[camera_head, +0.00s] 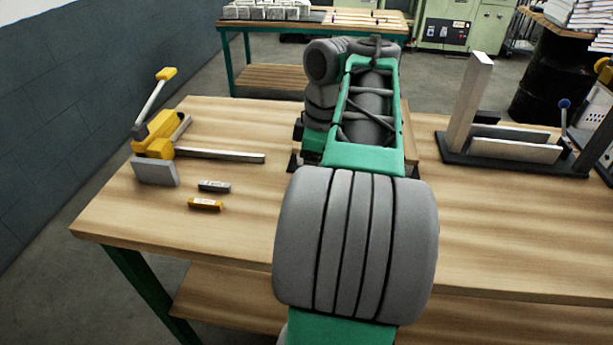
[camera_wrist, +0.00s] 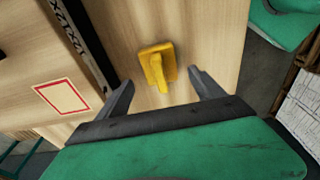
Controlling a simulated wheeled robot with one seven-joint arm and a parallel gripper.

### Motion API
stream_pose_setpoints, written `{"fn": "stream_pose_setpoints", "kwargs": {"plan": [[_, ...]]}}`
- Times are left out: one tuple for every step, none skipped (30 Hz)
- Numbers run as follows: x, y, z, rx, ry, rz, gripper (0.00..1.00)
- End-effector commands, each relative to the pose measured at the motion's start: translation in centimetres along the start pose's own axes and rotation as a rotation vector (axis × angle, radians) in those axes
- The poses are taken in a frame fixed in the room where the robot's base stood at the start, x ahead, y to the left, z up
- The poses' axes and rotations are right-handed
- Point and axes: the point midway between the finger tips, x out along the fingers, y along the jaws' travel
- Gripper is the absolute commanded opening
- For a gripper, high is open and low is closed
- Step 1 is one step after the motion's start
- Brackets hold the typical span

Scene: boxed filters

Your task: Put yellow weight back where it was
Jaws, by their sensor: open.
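The yellow weight (camera_wrist: 168,72), a flat block with a raised handle, stands on a wooden surface in the wrist view. My gripper (camera_wrist: 160,80) is open, with one finger on either side of the weight's handle in the picture. I see no finger touching it, and the height between them is hard to judge. In the head view my arm covers the middle of the bench, and I cannot make out the weight there.
On the bench (camera_head: 250,225) are a yellow clamp-like tool (camera_head: 160,140) at the left, a grey bar (camera_head: 214,186) and a yellow bar (camera_head: 205,204). A dark stand with upright plates (camera_head: 515,148) is at the right. A dark rail (camera_wrist: 78,40) runs between weight and red outline.

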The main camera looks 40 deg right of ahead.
Motion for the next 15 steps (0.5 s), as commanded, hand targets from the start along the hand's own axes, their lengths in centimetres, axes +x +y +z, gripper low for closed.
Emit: {"fn": "stream_pose_setpoints", "kwargs": {"plan": [[-2.5, 0.1, -0.1, 0.002, 0.0, -0.001, 0.78], [-3.3, 0.0, -0.1, 0.002, -0.001, -0.001, 0.78], [-4.2, 0.0, -0.1, 0.002, -0.001, -0.002, 0.78], [-4.7, 0.0, -0.1, 0.001, -0.001, -0.002, 0.78], [-5.2, 0.0, -0.1, 0.002, -0.001, -0.003, 0.78], [-5.7, 0.0, -0.1, 0.001, -0.001, -0.002, 0.78], [-6.0, 0.0, -0.1, 0.001, -0.001, -0.002, 0.78], [-6.2, 0.0, 0.0, 0.001, 0.0, -0.002, 0.78], [-6.4, 0.0, 0.0, 0.001, 0.0, -0.003, 0.78], [-6.5, 0.0, 0.0, 0.001, 0.0, -0.002, 0.78], [-6.5, 0.0, 0.0, 0.002, 0.0, -0.002, 0.78], [-6.5, 0.0, 0.0, 0.002, 0.0, -0.002, 0.78], [-6.4, 0.0, 0.0, 0.002, 0.0, -0.002, 0.78], [-6.4, 0.0, 0.0, 0.002, 0.0, -0.002, 0.78], [-6.3, 0.0, 0.0, 0.002, 0.0, -0.002, 0.78]]}}
